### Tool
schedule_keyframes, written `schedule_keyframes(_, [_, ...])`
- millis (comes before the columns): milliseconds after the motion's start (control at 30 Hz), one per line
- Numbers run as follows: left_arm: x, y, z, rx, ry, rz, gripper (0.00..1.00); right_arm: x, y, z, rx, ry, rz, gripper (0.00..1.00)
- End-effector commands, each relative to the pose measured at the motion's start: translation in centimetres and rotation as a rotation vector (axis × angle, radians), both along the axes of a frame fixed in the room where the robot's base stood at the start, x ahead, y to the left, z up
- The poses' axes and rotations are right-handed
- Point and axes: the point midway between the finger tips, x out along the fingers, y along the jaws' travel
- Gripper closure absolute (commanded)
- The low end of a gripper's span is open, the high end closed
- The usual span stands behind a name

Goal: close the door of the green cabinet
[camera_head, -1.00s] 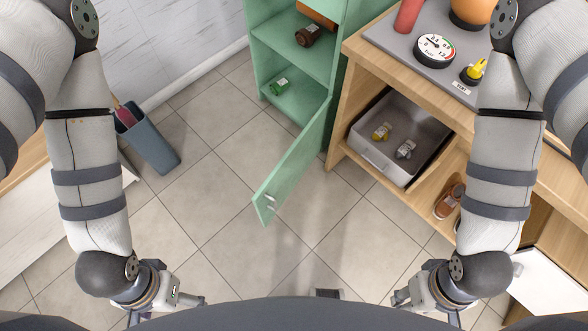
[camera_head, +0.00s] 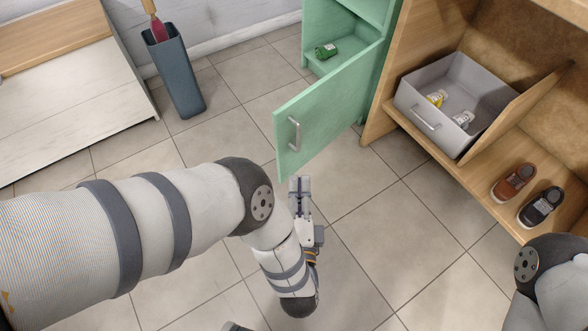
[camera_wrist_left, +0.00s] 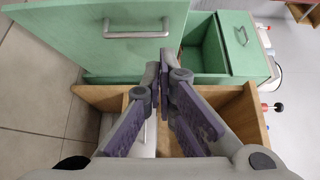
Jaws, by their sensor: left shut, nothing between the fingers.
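The green cabinet (camera_head: 345,52) stands at the top of the head view. Its lower door (camera_head: 325,112) is swung wide open and stands out into the room, with a metal handle (camera_head: 294,133) near its free edge. My left gripper (camera_head: 300,187) is shut and empty, just beyond the door's free lower corner in the head view; I cannot tell whether it touches. In the left wrist view, the shut fingers (camera_wrist_left: 165,62) appear over the door's edge, and the door (camera_wrist_left: 120,62) fills the upper left with its handle (camera_wrist_left: 137,34). My right gripper is out of view.
A green object (camera_head: 327,51) lies inside the cabinet. Right of it, a wooden shelf unit (camera_head: 480,165) holds a grey drawer bin (camera_head: 420,95) and shoes (camera_head: 513,182). A blue bin (camera_head: 178,80) stands at the left. Tiled floor below the door is clear.

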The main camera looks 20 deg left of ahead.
Motion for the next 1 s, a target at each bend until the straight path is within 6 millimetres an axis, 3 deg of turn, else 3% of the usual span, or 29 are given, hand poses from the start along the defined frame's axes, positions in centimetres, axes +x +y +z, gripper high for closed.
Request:
schedule_keyframes(167, [2.3, 0.8, 0.4, 0.008, -0.011, 0.005, 1.00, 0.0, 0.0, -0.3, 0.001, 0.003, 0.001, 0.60])
schedule_keyframes(533, [9.8, 3.4, 0.1, 0.004, -0.006, 0.004, 1.00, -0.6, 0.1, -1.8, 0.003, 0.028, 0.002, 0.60])
schedule_keyframes(733, [10.9, 6.2, 0.3, 0.006, -0.005, 0.003, 1.00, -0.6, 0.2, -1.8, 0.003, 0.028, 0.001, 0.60])
schedule_keyframes(1000, [11.3, 6.8, 0.4, 0.005, -0.006, 0.000, 1.00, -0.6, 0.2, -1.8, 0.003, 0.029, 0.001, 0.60])
